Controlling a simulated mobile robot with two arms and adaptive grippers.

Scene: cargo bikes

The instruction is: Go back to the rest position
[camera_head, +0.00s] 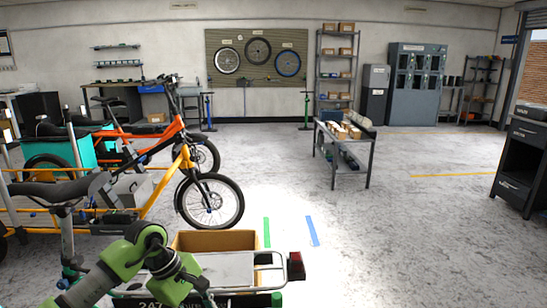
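My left arm (135,258), with green links and dark joints, comes in at the lower left and bends down at the bottom edge. My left gripper cannot be made out; the arm runs out of the picture at the bottom. No part of my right arm or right gripper shows. Just behind and beside my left arm is a cargo bike's rear rack (275,277) with a grey plate (226,268) and a red rear light (296,266). An open cardboard box (215,241) stands just beyond the plate. My arm covers part of the rack.
A yellow cargo bike (155,197) and an orange one (150,140) stand at the left. A grey table (341,160) with boxes stands mid-room. A dark cabinet (520,165) is at the right. The floor (410,230) at centre right is clear.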

